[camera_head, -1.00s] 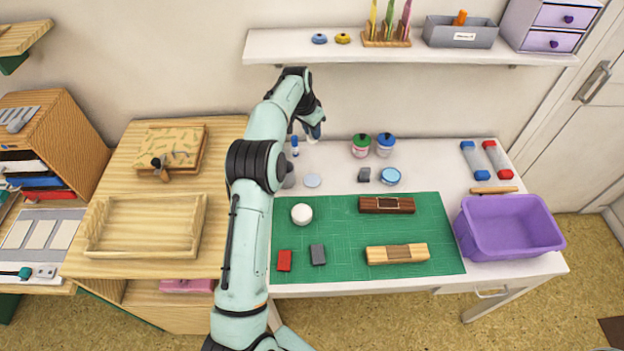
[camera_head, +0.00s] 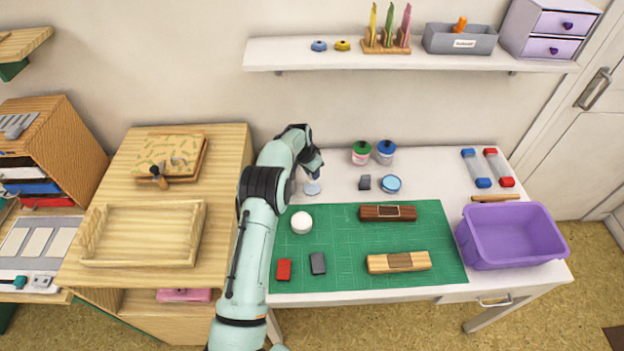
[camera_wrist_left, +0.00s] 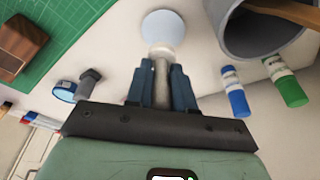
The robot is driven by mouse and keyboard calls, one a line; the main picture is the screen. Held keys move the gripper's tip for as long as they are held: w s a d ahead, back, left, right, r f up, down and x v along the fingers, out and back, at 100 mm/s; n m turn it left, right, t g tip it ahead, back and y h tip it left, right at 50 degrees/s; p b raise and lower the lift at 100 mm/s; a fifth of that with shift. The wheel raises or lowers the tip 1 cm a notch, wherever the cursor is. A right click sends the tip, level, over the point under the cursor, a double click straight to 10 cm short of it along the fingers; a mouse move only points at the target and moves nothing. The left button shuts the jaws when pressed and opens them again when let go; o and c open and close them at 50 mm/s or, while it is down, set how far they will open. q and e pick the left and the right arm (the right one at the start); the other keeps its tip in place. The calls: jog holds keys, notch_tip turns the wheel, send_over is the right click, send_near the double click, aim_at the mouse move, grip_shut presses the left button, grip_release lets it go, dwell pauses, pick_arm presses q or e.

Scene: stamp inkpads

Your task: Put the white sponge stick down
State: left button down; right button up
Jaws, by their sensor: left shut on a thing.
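My left gripper (camera_head: 314,174) is over the back left of the white table, just behind the green mat (camera_head: 340,230). In the left wrist view, my left gripper (camera_wrist_left: 161,92) is shut on the grey handle of the white sponge stick (camera_wrist_left: 161,54). My right gripper is out of view.
In the wrist view, a grey cup (camera_wrist_left: 232,38) holding a wooden piece stands beside the disc, with blue (camera_wrist_left: 235,95) and green (camera_wrist_left: 290,88) capped items nearby. Two lidded jars (camera_head: 362,153) stand at the back.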

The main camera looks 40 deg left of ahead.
aim_at(311, 178)
pick_arm(q)
notch_tip(311, 178, down, 4)
jog(key=shift+r, duration=0.15)
jog(key=shift+f, duration=0.2)
jog(key=c, duration=1)
grip_release()
